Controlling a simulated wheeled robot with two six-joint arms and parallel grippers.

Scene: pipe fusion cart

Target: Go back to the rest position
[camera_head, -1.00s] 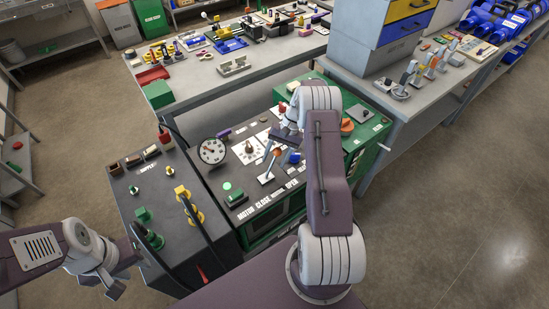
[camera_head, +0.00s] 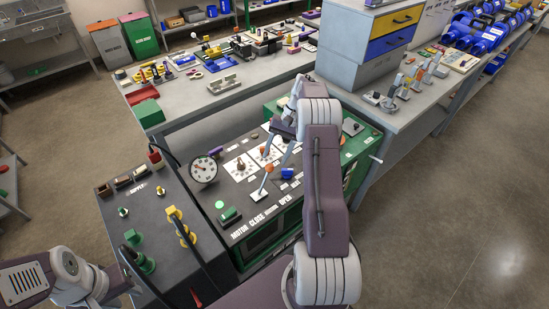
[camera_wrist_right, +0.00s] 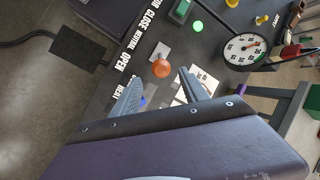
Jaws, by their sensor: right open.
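My right gripper (camera_head: 282,132) hangs above the far part of the cart's control panel (camera_head: 240,195), partly hidden by its own wrist. In the right wrist view its two fingers (camera_wrist_right: 163,92) stand apart with nothing held between them. An orange-knobbed lever (camera_wrist_right: 161,68) shows beyond the fingertips, apart from them as far as I can tell; its knob also shows in the head view (camera_head: 270,168). My left gripper (camera_head: 128,284) is at the lower left, in front of the dark supply box (camera_head: 150,215); its fingers are too small and dark to read.
A round gauge (camera_head: 203,169) and yellow and green connectors with black cables stand near the supply box. A grey workbench (camera_head: 185,95) with tools lies behind the cart. Another bench with drawers (camera_head: 395,42) stands at the right. The floor at the right is clear.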

